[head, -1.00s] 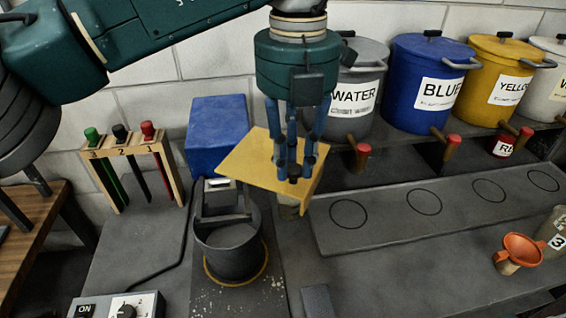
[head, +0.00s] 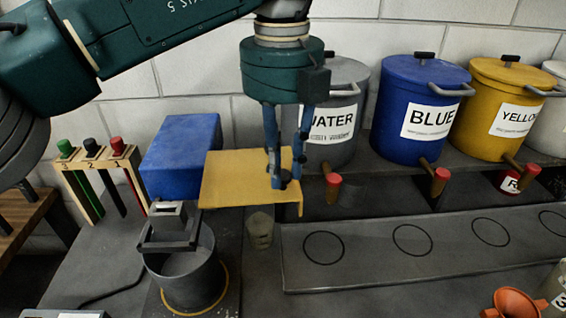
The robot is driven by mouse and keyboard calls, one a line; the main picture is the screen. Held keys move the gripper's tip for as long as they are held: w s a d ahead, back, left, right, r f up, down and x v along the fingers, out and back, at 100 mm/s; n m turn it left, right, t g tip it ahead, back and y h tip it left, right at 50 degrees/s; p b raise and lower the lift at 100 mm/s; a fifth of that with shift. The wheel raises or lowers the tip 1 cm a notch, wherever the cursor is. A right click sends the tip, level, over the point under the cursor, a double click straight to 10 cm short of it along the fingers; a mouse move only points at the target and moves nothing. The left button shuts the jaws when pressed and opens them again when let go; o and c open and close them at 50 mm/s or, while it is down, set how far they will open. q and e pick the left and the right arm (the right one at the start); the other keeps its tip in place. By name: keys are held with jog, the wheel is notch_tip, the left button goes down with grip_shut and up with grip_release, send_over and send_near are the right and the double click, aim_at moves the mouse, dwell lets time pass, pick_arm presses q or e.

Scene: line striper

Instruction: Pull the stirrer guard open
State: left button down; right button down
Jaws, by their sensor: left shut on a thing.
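The stirrer guard is a flat yellow panel (head: 232,180) in the middle of the head view, to the right of the stirrer's blue housing (head: 182,152). Its left end is close to the housing and its right end has a downturned edge. My left gripper (head: 283,182) reaches down from above, shut on the guard near its right end. The fingers hide part of the panel. A dark grey pot (head: 190,275) with a frame across its top stands below and left of the guard. My right gripper is not in view.
Water (head: 338,112), blue (head: 420,108) and yellow (head: 505,112) tanks with red-tipped taps stand on the right. A grey ledge with marked circles (head: 370,268) lies in front. A wooden rack (head: 95,170) holds coloured-handled paddles at left. An orange funnel (head: 512,303) is at lower right.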

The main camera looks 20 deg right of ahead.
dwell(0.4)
pick_arm(q)
jog(key=c, duration=1.5)
grip_release()
jog(key=shift+c, duration=0.2)
jog(key=shift+o, duration=0.3)
jog(key=shift+s, duration=0.1)
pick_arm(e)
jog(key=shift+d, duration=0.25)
pick_arm(q)
jog(key=shift+r, duration=0.15)
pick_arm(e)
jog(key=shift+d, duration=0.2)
pick_arm(q)
jog(key=shift+r, duration=3.6)
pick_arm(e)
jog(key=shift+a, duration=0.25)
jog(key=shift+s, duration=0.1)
